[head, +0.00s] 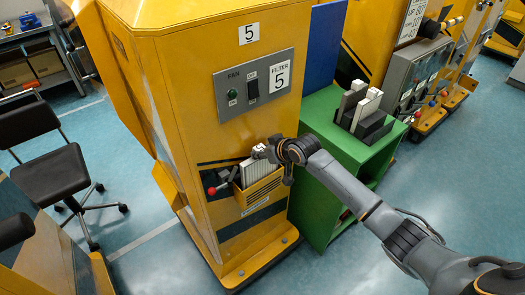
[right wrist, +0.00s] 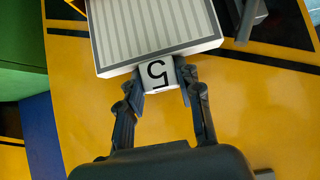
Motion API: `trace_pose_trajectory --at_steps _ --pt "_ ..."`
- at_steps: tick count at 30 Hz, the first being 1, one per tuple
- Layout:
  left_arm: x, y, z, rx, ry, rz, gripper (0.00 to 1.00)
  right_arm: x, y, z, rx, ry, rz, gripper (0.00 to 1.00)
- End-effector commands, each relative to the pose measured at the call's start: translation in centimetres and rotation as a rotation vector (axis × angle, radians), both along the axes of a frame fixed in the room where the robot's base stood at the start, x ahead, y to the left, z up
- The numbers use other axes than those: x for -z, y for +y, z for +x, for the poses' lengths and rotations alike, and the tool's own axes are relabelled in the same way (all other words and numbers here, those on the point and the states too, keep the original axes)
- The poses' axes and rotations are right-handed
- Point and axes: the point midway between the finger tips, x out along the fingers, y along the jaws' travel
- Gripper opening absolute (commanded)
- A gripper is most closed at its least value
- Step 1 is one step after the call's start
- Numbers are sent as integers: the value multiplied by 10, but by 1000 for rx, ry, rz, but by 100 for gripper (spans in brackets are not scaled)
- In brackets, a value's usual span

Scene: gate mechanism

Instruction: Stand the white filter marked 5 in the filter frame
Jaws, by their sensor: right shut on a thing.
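The white filter marked 5 (head: 256,172) is upright at the yellow filter frame (head: 262,194) on the front of the yellow machine. Its lower part is hidden behind the slotted front of the frame; I cannot tell whether it touches the bottom. My right gripper (head: 264,152) is at the top of the filter. In the right wrist view my right gripper (right wrist: 160,78) is shut on the filter's tab, which bears a black 5; the striped face of the filter (right wrist: 155,28) lies beyond it. My left gripper is not in view.
A lever with a red knob (head: 212,191) sits left of the frame. A green cabinet (head: 330,150) stands close on the right, with white and grey filters in a dark holder (head: 372,125) on top. A black chair (head: 50,175) stands at the left on blue floor.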

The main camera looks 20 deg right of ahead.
Motion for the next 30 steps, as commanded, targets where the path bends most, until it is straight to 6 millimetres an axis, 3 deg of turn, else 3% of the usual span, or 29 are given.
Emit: trace_pose_trajectory --at_steps 15,30 --pt "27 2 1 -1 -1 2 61 47 0 0 0 0 2 0" --pt "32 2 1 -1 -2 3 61 57 0 0 -1 -2 1 0"
